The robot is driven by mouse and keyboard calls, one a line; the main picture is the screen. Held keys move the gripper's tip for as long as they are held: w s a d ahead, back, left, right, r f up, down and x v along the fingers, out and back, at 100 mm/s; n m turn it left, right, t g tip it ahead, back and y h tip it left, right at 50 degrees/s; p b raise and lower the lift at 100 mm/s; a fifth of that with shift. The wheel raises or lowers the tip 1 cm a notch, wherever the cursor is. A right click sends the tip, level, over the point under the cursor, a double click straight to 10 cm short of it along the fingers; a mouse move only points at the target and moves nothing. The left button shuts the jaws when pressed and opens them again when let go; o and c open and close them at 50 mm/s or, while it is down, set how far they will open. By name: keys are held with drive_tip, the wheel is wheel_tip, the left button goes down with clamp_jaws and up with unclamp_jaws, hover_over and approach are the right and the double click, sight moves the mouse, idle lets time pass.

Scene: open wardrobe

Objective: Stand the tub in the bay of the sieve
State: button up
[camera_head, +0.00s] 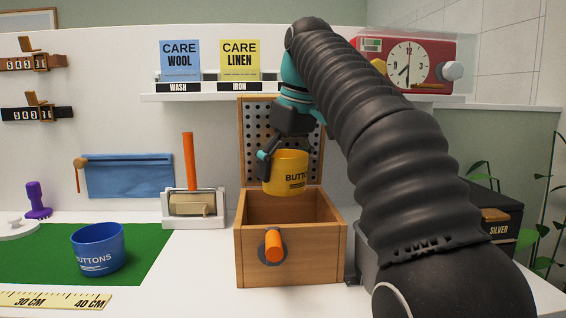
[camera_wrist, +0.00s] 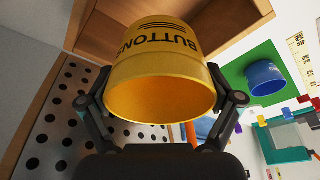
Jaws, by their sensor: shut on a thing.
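A yellow tub marked BUTTONS (camera_head: 286,176) hangs in my gripper (camera_head: 281,155), roughly upright, above the open wooden box. In the wrist view the yellow tub (camera_wrist: 160,65) shows between both fingers of my gripper (camera_wrist: 161,103), its mouth facing the camera. The sieve (camera_head: 312,150) appears as an upright perforated metal panel in a wooden frame. Its bay (camera_head: 259,208) is the open-topped wooden box in front, with an orange handle. The visible inside looks empty; its floor is hidden. The perforated panel also shows in the wrist view (camera_wrist: 62,120). A blue tub marked BUTTONS (camera_head: 98,248) stands on the green mat.
A white holder with an orange-handled tool (camera_head: 193,208) stands left of the box. A shelf (camera_head: 210,97) with care cards is above. A black box marked SILVER (camera_head: 493,215) is at right, partly behind my arm. Green mat space (camera_head: 40,262) surrounds the blue tub.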

drive_tip(key=shift+s+f, duration=0.1)
drive_tip(key=shift+f, duration=1.7)
drive_tip(key=shift+f+b, duration=2.45)
drive_tip(key=shift+f, duration=1.8)
drive_tip(key=shift+f, duration=0.35)
drive_tip(key=o, duration=0.9)
drive_tip(key=shift+c, duration=0.2)
